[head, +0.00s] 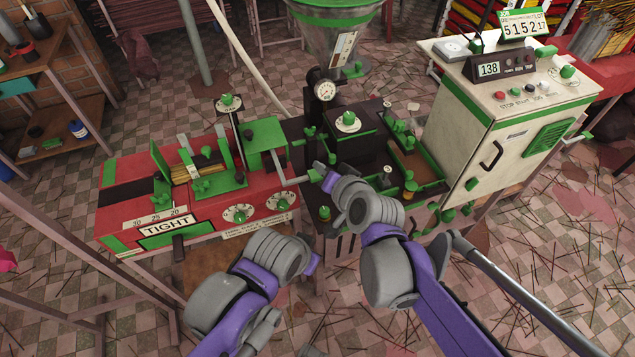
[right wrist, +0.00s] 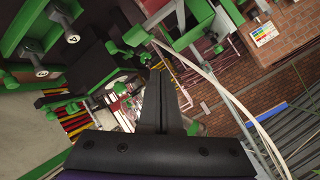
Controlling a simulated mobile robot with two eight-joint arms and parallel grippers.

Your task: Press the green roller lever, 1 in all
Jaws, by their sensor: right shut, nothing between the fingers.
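The extruder machine carries several green-ended levers and knobs; I cannot tell for sure which is the green roller lever. A grey crank with a green end (head: 314,175) sticks out between the red unit (head: 110,218) and the dark centre block, right beside my right gripper (head: 322,172). In the right wrist view the right gripper's fingers (right wrist: 155,78) are shut and empty, with a green-ended lever (right wrist: 135,34) just beyond their tips. Whether they touch is unclear. My left gripper (head: 314,262) hangs lower, in front of the machine, apart from it; its fingers are too hidden to judge.
A cream control cabinet (head: 455,165) with a counter and buttons stands at right. A glass hopper (head: 335,40) rises behind the centre. A shelf (head: 60,130) stands at far left. Thin sticks lie scattered on the tiled floor (head: 570,235).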

